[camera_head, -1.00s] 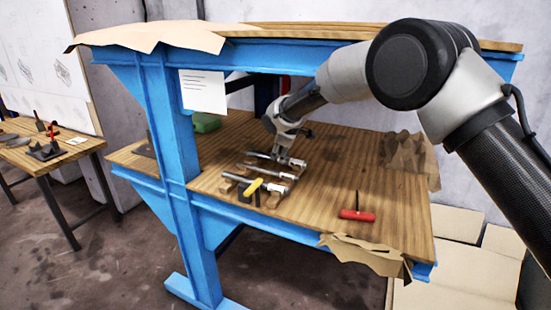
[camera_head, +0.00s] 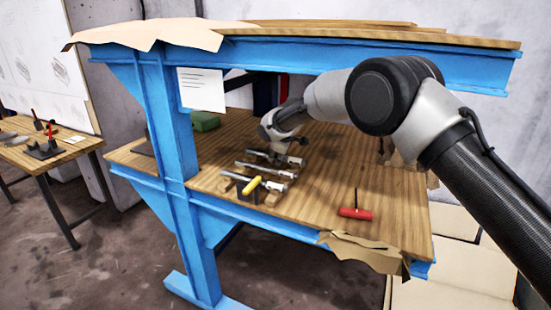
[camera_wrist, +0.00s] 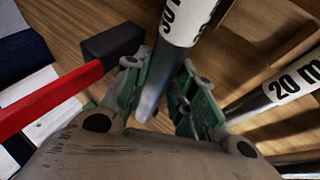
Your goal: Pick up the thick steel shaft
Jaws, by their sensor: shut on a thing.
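My gripper (camera_wrist: 172,97) is shut on a steel shaft (camera_wrist: 152,85) with a white label, partly cut off, in the wrist view. Its green pads sit on both sides of the shaft near its end. A second steel shaft (camera_wrist: 247,104), labelled "20 m…", lies to the right, apart from the pads. In the head view my gripper is small at the back of the row of shafts, and its fingers are mostly hidden. Two nearer shafts, a middle one (camera_head: 262,169) and a front one (camera_head: 270,184), lie on wooden supports.
A yellow-handled tool (camera_head: 251,185) lies by the front shaft. A red bar with a black end (camera_wrist: 110,45) is close left of my gripper. A blue-framed shelf (camera_head: 350,52) spans above.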

